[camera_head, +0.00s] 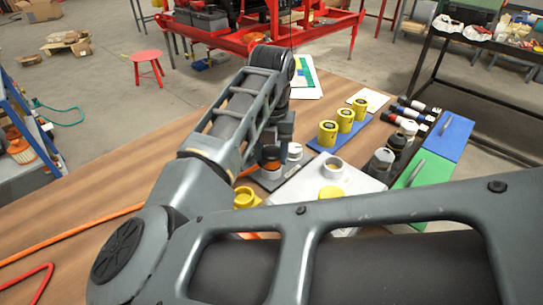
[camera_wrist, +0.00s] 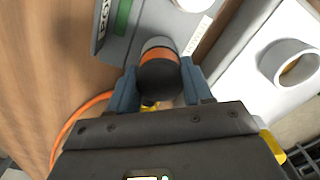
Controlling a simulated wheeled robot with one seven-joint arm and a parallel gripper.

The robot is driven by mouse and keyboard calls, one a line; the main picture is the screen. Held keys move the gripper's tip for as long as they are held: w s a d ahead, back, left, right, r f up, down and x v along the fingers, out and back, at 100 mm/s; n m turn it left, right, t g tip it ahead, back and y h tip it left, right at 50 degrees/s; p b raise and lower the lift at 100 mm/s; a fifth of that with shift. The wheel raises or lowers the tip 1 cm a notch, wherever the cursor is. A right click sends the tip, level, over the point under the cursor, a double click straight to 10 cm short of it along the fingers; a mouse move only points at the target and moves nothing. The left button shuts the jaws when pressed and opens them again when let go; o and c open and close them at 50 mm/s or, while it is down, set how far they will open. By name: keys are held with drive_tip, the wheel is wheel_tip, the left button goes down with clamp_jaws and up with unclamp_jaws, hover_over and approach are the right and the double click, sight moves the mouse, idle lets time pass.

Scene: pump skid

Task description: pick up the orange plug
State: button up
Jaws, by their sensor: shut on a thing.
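The orange plug (camera_wrist: 160,62) has an orange band, a dark rounded end and a grey part beyond the band. It sits between the two blue-grey fingers of my gripper (camera_wrist: 158,86) in the wrist view. The fingers are shut on its sides. The plug's grey end is over or at a grey panel (camera_wrist: 120,45); I cannot tell whether it is lifted clear. In the head view my gripper (camera_head: 271,152) points down over the table, beyond my forearm. The plug is mostly hidden there.
A white plate with a white ring socket (camera_head: 332,168) lies right of my gripper. Yellow cylinders (camera_head: 328,133) stand on a blue plate behind it. Dark-capped bottles (camera_head: 380,162) and a green block (camera_head: 425,178) are further right. An orange hose (camera_head: 70,233) crosses the wooden table at left.

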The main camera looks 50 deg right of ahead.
sight(276, 150)
drive_tip(key=r, duration=0.3)
drive_tip(key=d+r, duration=0.1)
drive_tip(key=shift+s+r+b, duration=0.2)
drive_tip(key=shift+s+b, duration=0.05)
drive_tip(key=shift+b, duration=0.05)
drive_tip(key=s+d+r, duration=0.6)
drive_tip(key=d, duration=0.2)
drive_tip(key=shift+s+d+r+b, duration=0.15)
drive_tip(key=shift+d+r+b, duration=0.1)
drive_tip(key=shift+b, duration=0.2)
